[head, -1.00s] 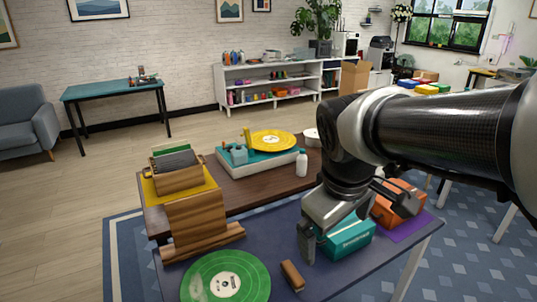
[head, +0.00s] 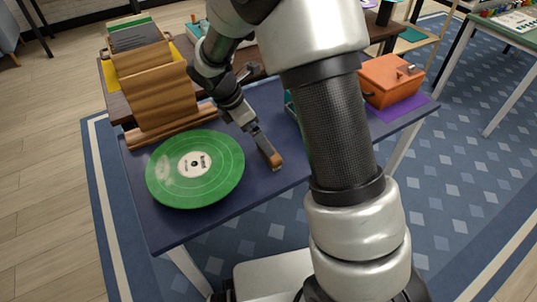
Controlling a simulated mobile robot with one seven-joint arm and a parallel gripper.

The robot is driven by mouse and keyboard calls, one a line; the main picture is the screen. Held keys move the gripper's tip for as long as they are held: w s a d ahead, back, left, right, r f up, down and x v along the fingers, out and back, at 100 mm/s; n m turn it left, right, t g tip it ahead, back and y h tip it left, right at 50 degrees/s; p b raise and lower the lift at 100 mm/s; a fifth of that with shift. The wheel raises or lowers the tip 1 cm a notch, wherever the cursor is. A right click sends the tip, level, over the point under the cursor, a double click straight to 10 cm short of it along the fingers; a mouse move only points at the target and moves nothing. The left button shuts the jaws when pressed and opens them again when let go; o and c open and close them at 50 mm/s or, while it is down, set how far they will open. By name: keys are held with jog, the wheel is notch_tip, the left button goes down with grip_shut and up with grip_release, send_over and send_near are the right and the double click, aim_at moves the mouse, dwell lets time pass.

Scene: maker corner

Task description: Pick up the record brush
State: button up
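The record brush (head: 276,161) is a small brown block with a dark underside, on the dark blue table right of the green record. Only its near end shows. My gripper (head: 264,145) reaches down to it from the upper left, its grey finger over or against the brush and hiding the rest. The gap between the fingers is hidden, so I cannot tell whether they are closed on the brush, nor whether it touches the table.
The green record (head: 226,176) lies flat on the blue table (head: 172,226). A wooden stand (head: 160,100) is behind it. An orange box (head: 392,82) sits on a purple mat at the right. My arm hides most of a teal box (head: 291,105).

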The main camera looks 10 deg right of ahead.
jog(key=b+x, duration=0.1)
jog(key=x, duration=0.4)
jog(key=shift+f, duration=0.25)
jog(key=shift+w+b+x, duration=0.1)
jog(key=shift+b+x, duration=0.5)
jog(key=shift+x, duration=0.95)
jog(key=shift+w+b+x, duration=0.15)
jog(key=shift+b+x, duration=0.4)
jog(key=shift+x, duration=1)
jog(key=shift+d+r, duration=0.1)
jog(key=c, duration=0.8)
notch_tip(320, 180, up, 10)
jog(key=p, duration=0.3)
jog(key=shift+c, duration=0.4)
